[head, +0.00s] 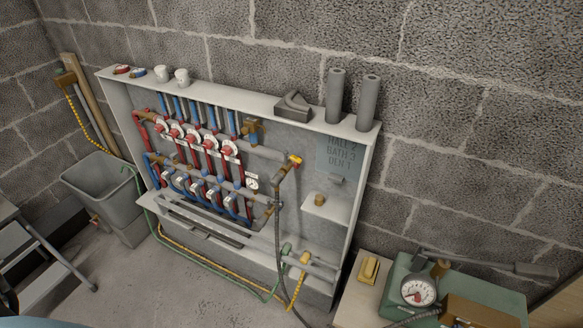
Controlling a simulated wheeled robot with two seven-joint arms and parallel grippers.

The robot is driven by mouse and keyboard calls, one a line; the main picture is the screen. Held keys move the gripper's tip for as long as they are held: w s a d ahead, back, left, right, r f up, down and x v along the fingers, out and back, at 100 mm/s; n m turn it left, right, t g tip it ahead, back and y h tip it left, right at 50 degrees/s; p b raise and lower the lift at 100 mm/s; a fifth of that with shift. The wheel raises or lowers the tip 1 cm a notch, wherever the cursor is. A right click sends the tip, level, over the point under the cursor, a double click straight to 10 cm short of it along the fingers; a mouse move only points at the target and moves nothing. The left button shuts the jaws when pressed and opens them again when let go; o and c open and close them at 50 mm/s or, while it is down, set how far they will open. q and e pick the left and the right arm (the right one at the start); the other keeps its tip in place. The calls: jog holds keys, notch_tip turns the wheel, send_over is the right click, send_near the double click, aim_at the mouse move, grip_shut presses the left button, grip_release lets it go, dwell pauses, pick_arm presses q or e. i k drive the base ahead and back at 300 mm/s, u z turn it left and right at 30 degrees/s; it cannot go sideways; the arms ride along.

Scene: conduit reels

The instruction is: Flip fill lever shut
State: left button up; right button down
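The manifold cabinet (119,110) stands open against the block wall, with red and blue pipes inside. An orange-yellow lever (295,160) sits on the brass fitting at the right end of the upper bar. A second yellow handle (304,259) sits on a pipe at the cabinet's lower right, near the hoses. I cannot tell which of the two is the fill lever, and both are too small to read as open or shut. Neither of my grippers is in view.
A grey tub (98,190) and a step ladder (35,262) stand at the left. Green (212,268), yellow and black hoses hang before the cabinet. The front middle floor is clear.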

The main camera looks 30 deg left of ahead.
aim_at(297, 159)
jog(key=k, duration=0.9)
jog(key=u, duration=0.6)
jog(key=i, duration=1.5)
jog(key=z, duration=1.05)
